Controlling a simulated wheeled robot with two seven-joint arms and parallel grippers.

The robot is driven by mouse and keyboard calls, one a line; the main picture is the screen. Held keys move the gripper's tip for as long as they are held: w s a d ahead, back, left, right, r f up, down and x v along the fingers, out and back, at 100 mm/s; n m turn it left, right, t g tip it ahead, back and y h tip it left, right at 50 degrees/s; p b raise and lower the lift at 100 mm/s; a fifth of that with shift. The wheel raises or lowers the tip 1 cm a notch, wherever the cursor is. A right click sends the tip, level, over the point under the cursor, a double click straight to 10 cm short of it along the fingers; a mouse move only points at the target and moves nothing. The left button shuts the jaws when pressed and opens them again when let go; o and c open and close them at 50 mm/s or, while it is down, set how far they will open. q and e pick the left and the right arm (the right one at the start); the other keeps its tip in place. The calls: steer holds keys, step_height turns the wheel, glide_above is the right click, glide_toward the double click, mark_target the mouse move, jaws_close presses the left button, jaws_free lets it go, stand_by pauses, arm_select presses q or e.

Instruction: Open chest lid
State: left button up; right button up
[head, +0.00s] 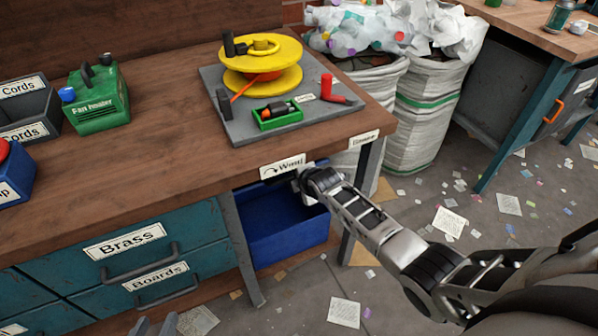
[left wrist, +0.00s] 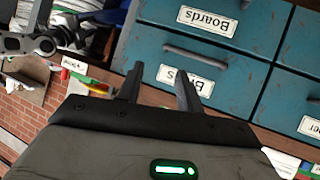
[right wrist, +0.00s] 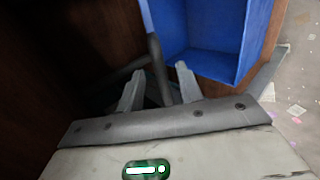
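I see no chest or lid that I can make out in any view. My left gripper (head: 152,326) shows only its grey fingertips at the bottom edge of the head view. In the left wrist view its fingers (left wrist: 158,88) are apart and empty, in front of the teal drawers. My right arm reaches in from the right in the head view; its gripper is mostly hidden under the bench edge. In the right wrist view the right gripper (right wrist: 160,80) has its fingers apart, with a dark bar (right wrist: 155,60) between them and a blue bin (right wrist: 210,55) beyond.
Teal drawers (head: 130,262) and the blue bin (head: 285,235) are below. Full sacks (head: 425,105) stand behind; the floor is littered.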

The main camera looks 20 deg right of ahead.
steer(key=v, duration=0.2)
steer(key=shift+s+r+p, duration=0.15)
steer(key=shift+s+p, duration=0.1)
steer(key=shift+p, duration=0.05)
